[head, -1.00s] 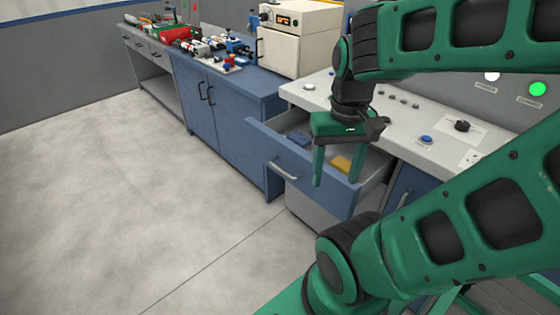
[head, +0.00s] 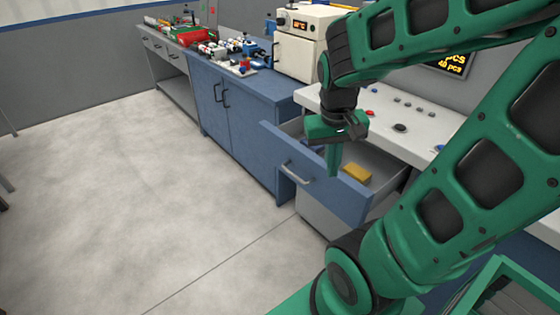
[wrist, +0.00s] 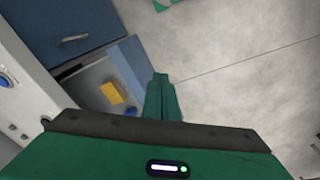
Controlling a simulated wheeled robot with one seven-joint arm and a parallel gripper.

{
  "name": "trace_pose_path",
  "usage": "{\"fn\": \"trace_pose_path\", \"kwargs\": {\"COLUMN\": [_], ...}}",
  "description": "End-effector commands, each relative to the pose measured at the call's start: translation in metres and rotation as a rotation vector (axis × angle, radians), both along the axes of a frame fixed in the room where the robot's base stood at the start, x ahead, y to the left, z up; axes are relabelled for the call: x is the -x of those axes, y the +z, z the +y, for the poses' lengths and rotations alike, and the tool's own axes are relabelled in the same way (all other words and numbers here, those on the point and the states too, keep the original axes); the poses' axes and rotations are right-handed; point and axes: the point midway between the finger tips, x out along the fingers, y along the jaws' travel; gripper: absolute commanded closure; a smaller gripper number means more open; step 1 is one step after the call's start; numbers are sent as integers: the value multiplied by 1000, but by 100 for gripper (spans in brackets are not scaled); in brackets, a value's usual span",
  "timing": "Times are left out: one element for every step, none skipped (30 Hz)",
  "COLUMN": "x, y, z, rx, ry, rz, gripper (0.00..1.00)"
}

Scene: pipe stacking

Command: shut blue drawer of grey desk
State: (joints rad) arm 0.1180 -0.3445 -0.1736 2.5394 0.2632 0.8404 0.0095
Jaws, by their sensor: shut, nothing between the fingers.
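The blue drawer (head: 318,182) of the grey desk (head: 398,118) stands pulled out, with a metal handle (head: 297,173) on its front. A yellow block (head: 357,173) lies inside it. My gripper (head: 334,172) is shut and empty, pointing down at the drawer's front panel in the head view. In the wrist view the closed fingers (wrist: 160,98) are beside the drawer front (wrist: 128,68), on its floor side in the picture. I cannot tell whether they touch it. The yellow block also shows in the wrist view (wrist: 111,92).
Blue cabinets (head: 235,115) stand left of the desk, with a white oven-like box (head: 300,45) and several small parts on top. Buttons sit on the desk top. The grey floor (head: 140,190) in front of the drawer is clear.

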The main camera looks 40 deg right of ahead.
Motion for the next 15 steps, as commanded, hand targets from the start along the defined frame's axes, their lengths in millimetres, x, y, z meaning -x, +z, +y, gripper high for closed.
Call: {"fn": "trace_pose_path", "kwargs": {"x": [-19,-31,-46,-58,-69,-85,-96,-108,-123,-134,-146,-160,-170,-180,-193], "y": [-8,-12,-17,-20,-24,-30,-34,-38,-44,-48,-53,-59,-63,-67,-72], "z": [-2,-3,-5,-6,-6,-5,-5,-3,0,2,5,10,14,18,24], "rx": [38,61,93,116,139,168,190,212,240,261,281,307,324,342,362], "ry": [28,44,63,79,96,120,139,159,187,208,232,260,283,304,333], "rz": [-3,-12,-23,-32,-42,-55,-66,-77,-92,-104,-117,-132,-146,-158,-176], "gripper": [100,100,100,100,100,100,100,100,100,100,100,100,100,100,100]}}
